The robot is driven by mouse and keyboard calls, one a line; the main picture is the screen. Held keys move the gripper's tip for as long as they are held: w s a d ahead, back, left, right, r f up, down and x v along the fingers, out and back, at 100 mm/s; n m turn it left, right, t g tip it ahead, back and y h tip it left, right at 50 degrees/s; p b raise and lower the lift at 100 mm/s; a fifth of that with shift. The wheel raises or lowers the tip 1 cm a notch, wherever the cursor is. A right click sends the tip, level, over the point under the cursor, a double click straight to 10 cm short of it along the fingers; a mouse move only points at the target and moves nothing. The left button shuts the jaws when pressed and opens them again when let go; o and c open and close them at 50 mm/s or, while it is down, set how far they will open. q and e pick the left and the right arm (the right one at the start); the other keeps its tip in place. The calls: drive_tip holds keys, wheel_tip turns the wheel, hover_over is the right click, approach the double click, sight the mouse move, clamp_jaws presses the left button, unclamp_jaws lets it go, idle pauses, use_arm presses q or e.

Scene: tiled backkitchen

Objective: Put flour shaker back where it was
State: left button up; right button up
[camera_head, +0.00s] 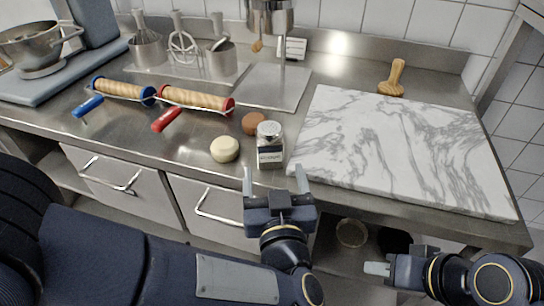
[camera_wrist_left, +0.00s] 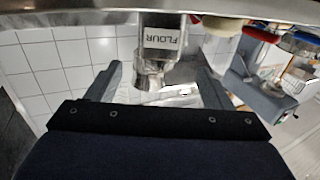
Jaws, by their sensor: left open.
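The flour shaker (camera_head: 270,146), a clear square jar with a metal top and a label, stands upright on the steel counter near its front edge. It is just left of the marble board. My left gripper (camera_head: 275,180) is open and empty in front of the shaker, with one finger to either side. In the left wrist view, which looks upside down, the shaker (camera_wrist_left: 163,38) with its FLOUR label shows between the spread fingers. My right gripper (camera_head: 378,268) is low at the right, below the counter edge; its opening is unclear.
A pale round (camera_head: 224,149) and a brown round (camera_head: 254,123) sit close left of the shaker. Blue-handled (camera_head: 122,90) and red-handled (camera_head: 197,99) rolling pins lie further left. The marble board (camera_head: 400,145) fills the right, with a wooden-handled tool (camera_head: 393,78) behind.

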sight(264, 148)
use_arm(q)
drive_tip(key=shift+s, duration=0.8)
drive_tip(key=shift+w, duration=0.1)
drive_tip(key=w+a+g+h, duration=0.1)
drive_tip(key=h, duration=0.1)
drive_tip(key=w+a+r+h, duration=0.1)
drive_tip(key=w, duration=0.1)
drive_tip(key=w+a+g+h, duration=0.1)
drive_tip(key=w+h, duration=0.1)
drive_tip(key=shift+r+n+g+h, duration=0.15)
drive_tip(key=shift+n+g+h, duration=0.15)
drive_tip(key=s+a+f+g, duration=0.5)
drive_tip(key=s+a, duration=0.3)
drive_tip(key=a, duration=0.1)
drive_tip(key=s+a+f+g, duration=0.4)
drive_tip(key=s+a+f, duration=0.1)
drive_tip(key=s+a, duration=0.4)
drive_tip(key=shift+a+f+g, duration=0.3)
drive_tip(key=shift+f+g, duration=0.05)
drive_tip(key=shift+g, duration=0.05)
